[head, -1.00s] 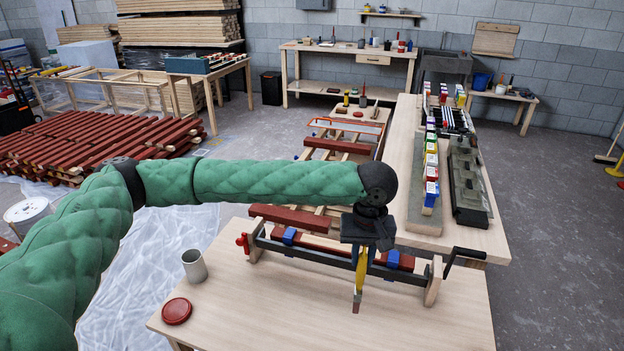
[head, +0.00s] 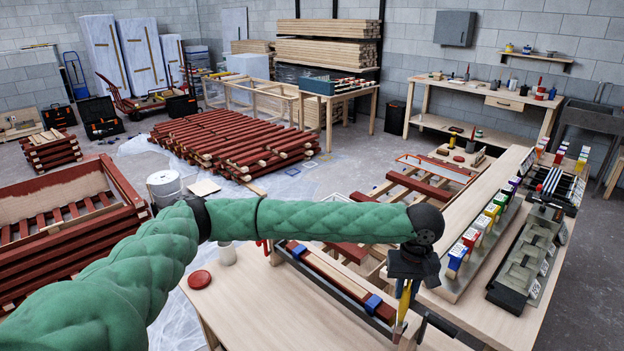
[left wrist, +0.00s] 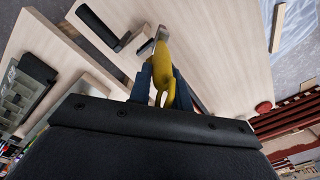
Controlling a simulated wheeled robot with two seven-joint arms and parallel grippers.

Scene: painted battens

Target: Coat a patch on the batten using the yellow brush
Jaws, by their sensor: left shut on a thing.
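My left gripper (head: 408,280) is shut on the yellow brush (head: 403,302), which hangs with its bristle end down. The brush's yellow handle also shows between the fingers in the left wrist view (left wrist: 162,75). The batten (head: 338,283) lies in a clamping frame with blue clamps (head: 372,303); red paint and a paler strip show along it. The brush appears near the frame's right end, by the black crank (head: 436,324); I cannot tell whether it touches anything. My arm hides part of the frame. My right gripper is not in view.
A red lid (head: 200,279) and a grey cup (head: 227,254) stand on the bench (head: 270,312) at left. A side bench (head: 470,293) at right holds a row of coloured blocks and a grey tray (head: 527,262). Red battens (head: 235,140) are stacked behind.

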